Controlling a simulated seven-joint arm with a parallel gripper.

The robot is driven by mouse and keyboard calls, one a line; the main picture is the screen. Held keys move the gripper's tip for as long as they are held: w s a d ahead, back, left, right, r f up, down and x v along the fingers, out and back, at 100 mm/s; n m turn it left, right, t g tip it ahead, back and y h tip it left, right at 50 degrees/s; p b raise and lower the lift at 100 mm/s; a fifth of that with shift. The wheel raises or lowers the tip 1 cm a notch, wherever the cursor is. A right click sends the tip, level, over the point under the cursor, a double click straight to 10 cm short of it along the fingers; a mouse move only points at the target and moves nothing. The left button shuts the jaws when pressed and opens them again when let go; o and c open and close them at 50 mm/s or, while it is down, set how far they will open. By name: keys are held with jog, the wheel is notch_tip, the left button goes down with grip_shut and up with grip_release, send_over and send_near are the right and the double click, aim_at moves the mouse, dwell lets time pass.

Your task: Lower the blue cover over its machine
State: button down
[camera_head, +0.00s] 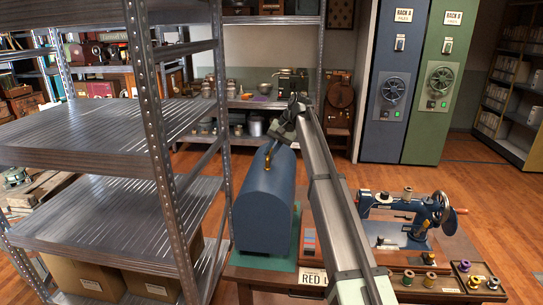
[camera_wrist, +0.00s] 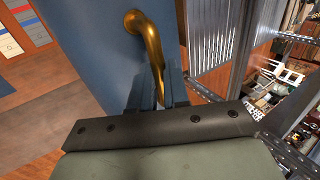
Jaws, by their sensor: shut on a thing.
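The blue cover (camera_head: 263,212) is a tall, round-topped box with a brass handle (camera_wrist: 150,45) on top. My gripper (camera_head: 270,152) is shut on this handle; in the wrist view its fingers (camera_wrist: 155,93) close around the lower part of the bar. The cover hangs or stands upright at the table's left end, over a green mat (camera_head: 284,264); I cannot tell whether its bottom edge touches. No machine shows under it. A blue sewing machine (camera_head: 408,215) stands uncovered on the table to the right, beyond my arm.
A metal shelving rack (camera_head: 110,130) stands close on the cover's left. A label reading "RED B..." (camera_head: 312,277) and a reddish block (camera_head: 309,242) are right of the cover. Several thread spools (camera_head: 430,279) line the table's front right. Tall blue and green cabinets (camera_head: 386,100) stand behind.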

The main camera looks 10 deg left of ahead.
notch_tip(320, 180, up, 22)
dwell(2.5)
jog(key=shift+d, duration=0.15)
dwell(0.4)
jog(key=d+m+t, duration=0.2)
jog(key=d+m, duration=0.2)
jog(key=d, duration=0.7)
jog(key=shift+s+d+m, duration=0.3)
jog(key=shift+s+d, duration=0.1)
jog(key=shift+s, duration=0.05)
dwell(0.5)
